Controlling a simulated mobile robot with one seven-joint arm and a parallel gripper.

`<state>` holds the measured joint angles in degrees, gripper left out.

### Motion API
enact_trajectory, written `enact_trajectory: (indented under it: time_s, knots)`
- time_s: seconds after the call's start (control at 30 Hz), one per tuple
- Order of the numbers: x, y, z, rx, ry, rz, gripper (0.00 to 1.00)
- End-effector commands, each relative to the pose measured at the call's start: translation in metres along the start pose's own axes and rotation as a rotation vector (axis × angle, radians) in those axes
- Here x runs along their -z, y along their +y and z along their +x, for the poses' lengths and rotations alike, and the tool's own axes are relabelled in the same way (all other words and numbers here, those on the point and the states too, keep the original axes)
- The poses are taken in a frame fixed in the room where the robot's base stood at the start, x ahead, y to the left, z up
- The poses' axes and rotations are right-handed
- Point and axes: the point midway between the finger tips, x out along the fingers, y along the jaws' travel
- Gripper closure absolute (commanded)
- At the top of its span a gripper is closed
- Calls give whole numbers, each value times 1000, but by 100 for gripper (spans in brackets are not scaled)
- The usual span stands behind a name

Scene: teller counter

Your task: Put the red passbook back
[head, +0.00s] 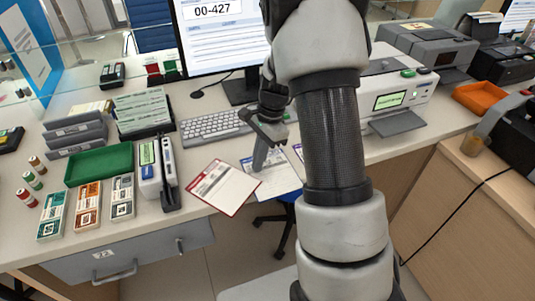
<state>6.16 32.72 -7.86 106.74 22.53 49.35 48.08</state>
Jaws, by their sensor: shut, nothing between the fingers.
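A white booklet or sheet with a red border (225,188), which looks like the red passbook, lies flat near the front edge of the counter (300,110). Its lower corner reaches the edge. My gripper (259,164) is shut and empty, pointing down just right of the red-bordered item, over a similar blue-bordered one (275,182). I cannot tell whether the fingertips touch it. My arm hides the counter to the right of these.
A grey keyboard (214,127) and a monitor (222,45) stand behind. A green tray (99,164), banknote bundles (88,205) and a black-and-white device (150,170) are to the left. A white printer (402,98) and an orange tray (478,97) are to the right.

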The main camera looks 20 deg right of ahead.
Motion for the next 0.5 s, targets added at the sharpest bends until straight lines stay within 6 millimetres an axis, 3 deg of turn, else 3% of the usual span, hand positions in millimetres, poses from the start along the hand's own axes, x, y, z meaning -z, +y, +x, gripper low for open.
enact_trajectory:
  time_s: [0.5]
  knots:
    - [-11,0,1,0,1,2,100]
